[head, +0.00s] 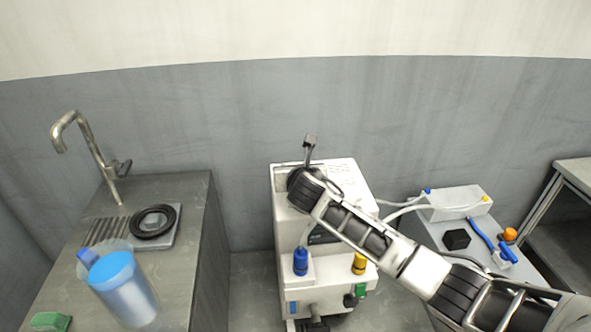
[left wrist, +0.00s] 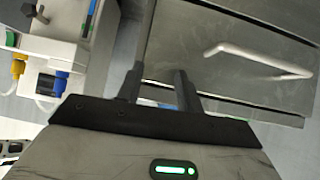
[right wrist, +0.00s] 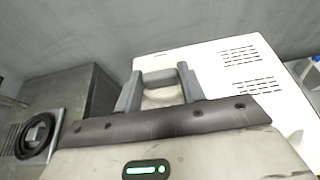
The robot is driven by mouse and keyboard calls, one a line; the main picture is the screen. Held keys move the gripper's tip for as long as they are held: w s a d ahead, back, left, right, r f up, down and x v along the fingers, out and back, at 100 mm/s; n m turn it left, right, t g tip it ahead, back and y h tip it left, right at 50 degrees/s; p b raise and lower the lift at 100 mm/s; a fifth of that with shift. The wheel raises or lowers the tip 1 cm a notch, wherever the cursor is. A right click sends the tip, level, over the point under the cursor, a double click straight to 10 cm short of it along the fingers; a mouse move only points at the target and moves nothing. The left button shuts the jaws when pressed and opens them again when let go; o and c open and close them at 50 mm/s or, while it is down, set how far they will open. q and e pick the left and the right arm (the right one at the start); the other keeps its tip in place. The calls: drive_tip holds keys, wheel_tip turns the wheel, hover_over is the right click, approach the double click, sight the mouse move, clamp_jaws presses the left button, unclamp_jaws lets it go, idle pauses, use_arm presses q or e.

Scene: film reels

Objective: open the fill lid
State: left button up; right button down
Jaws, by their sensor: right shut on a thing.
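The white machine (head: 350,182) stands in the middle of the head view, with my right arm reaching over its top. My right gripper (right wrist: 158,90) is shut on a grey bar-shaped handle (right wrist: 160,76), seen between its fingers in the right wrist view at the machine's top edge; it appears to be the fill lid's handle. The lid itself is mostly hidden by my arm in the head view, and I cannot tell its angle. My left gripper (left wrist: 160,88) shows in the left wrist view, open and empty, fingers apart, in front of a grey cabinet front.
A sink counter (head: 190,205) with a tap, black ring and blue-filled jug (head: 122,285) stands left. A side table right holds a white box (head: 458,203) and a black block (head: 456,239). Blue (head: 300,262) and yellow (head: 359,263) fittings sit on the machine's front.

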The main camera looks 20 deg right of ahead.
drive_tip(key=r+g, duration=0.1)
drive_tip(key=w+r+g, duration=0.1)
drive_tip(key=g, duration=0.1)
drive_tip(key=shift+w+d, duration=0.15)
drive_tip(key=shift+w, duration=0.05)
drive_tip(key=shift+w+d+r+g+y, duration=0.1)
drive_tip(key=shift+w+r+g+y, duration=0.3)
drive_tip(key=shift+g, duration=0.55)
drive_tip(key=shift+w+d+r+g+y, duration=0.1)
drive_tip(key=shift+w+r+g+y, duration=0.2)
drive_tip(key=shift+w+g, duration=0.5)
drive_tip(key=shift+s, duration=0.15)
drive_tip(key=c, duration=0.8)
unclamp_jaws()
drive_tip(key=shift+c, duration=0.2)
drive_tip(key=shift+r, duration=0.1)
drive_tip(key=b+v, duration=0.1)
drive_tip(key=v, duration=1.5)
